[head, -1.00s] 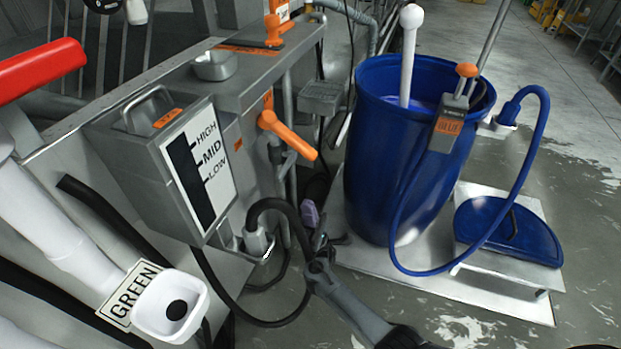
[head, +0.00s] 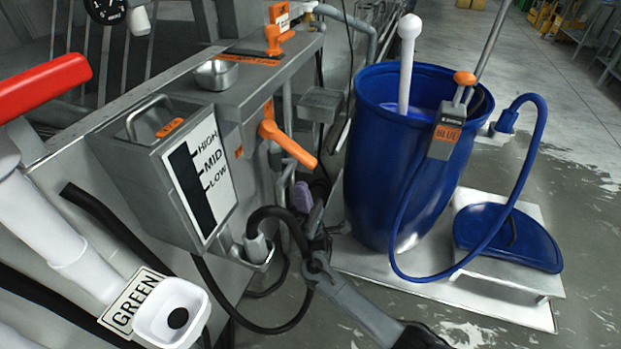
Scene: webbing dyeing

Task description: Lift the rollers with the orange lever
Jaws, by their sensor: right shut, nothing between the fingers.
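An orange lever (head: 287,143) slants down to the right on the side of the grey machine. A smaller upright orange handle (head: 272,42) stands on the machine's top edge. My right gripper (head: 313,215) is shut and empty, below the orange lever and apart from it, between the machine and the blue barrel. It is dark, small and partly lost against the hoses. A small purple piece (head: 301,197) shows by its tips; I cannot tell whether it belongs to the gripper. The rollers cannot be made out. My left gripper is not in view.
A blue barrel (head: 370,190) with a hose stands on a pale board to the right. A grey box with a HIGH/MID/LOW gauge (head: 202,180) juts out left of the lever. A black hose (head: 300,308) loops beside my right arm. A red-ended bar (head: 40,87) is at left.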

